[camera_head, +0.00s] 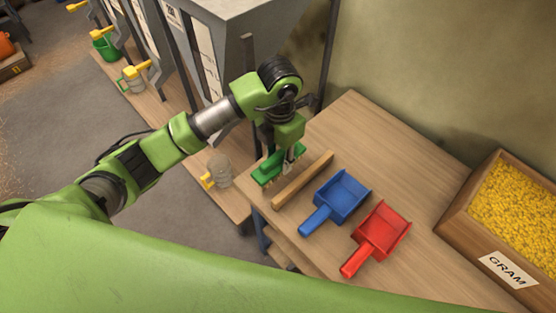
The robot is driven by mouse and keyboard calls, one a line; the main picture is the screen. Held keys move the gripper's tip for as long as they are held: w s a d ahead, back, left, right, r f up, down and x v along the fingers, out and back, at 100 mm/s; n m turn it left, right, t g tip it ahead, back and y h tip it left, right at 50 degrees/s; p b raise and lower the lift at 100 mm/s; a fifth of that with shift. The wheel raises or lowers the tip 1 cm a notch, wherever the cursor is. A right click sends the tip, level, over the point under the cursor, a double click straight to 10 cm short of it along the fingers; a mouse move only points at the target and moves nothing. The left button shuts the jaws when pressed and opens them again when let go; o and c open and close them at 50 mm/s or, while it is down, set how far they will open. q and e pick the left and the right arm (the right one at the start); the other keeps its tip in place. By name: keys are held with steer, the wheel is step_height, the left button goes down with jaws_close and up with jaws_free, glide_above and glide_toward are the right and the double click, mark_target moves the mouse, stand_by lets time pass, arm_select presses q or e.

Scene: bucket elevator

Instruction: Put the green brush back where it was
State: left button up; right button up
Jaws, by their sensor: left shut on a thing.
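The green brush (266,173) is at the left end of the wooden table (410,130), on the left side of a wooden strip (303,180). My left gripper (287,167) points down and is shut on the brush. The gripper covers part of the brush. I cannot tell whether the brush touches the tabletop. My right gripper is not in view.
A blue scoop (340,198) and a red scoop (380,235) lie right of the strip. A wooden box of yellow grain (515,205), labelled GRAM, stands at the right. Grey hoppers (235,30) stand behind a low bench (180,120) with a clear jug (219,172).

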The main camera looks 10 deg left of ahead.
mark_target(278, 164)
arm_select(q)
steer(key=shift+w+a+f, duration=0.2)
steer(key=shift+w+f, duration=0.3)
steer(key=shift+f, duration=0.1)
step_height(278, 164, down, 3)
steer(key=shift+w+r+p, duration=0.1)
steer(key=shift+w+p, duration=0.05)
steer(key=shift+p, duration=0.8)
steer(key=shift+a+f, duration=0.1)
steer(key=shift+f, duration=0.25)
steer(key=shift+f, duration=0.1)
steer(key=shift+f, duration=0.2)
steer(key=o, duration=1.1)
steer(key=shift+c, duration=0.2)
steer(key=shift+r, duration=0.1)
